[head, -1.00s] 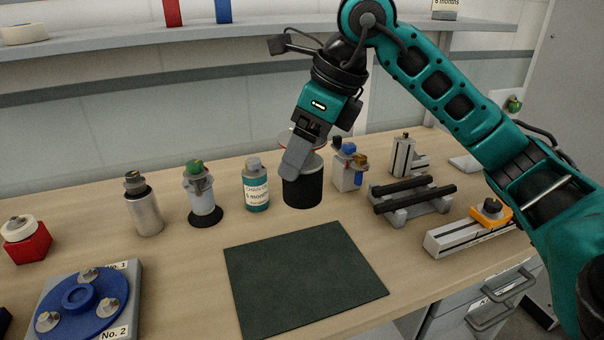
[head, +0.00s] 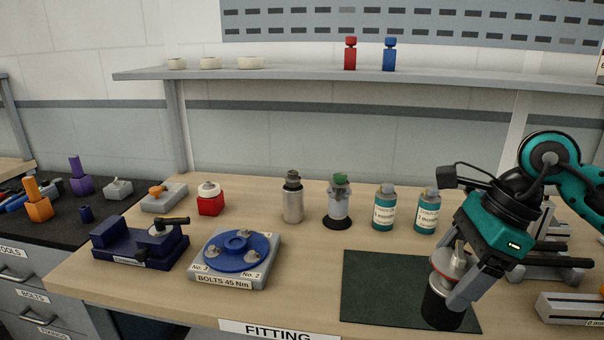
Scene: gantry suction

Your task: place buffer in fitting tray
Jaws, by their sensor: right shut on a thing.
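The buffer appears to be a black cylinder (head: 441,310) with a silver upper part and a reddish rim. My right gripper (head: 452,284) is shut on it around the upper part and holds it upright over the right part of a dark green mat (head: 375,285). I cannot tell if its base touches the mat. No thing is labelled as the fitting tray; a "FITTING" label (head: 266,332) is on the bench's front edge. My left gripper is not in view.
Two teal bottles (head: 384,210), a green-topped dispenser (head: 339,205) and a metal flask (head: 292,200) stand behind the mat. A blue bolt plate (head: 236,252) is left of it. Metal fixtures (head: 575,307) are at the right. The mat's left part is clear.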

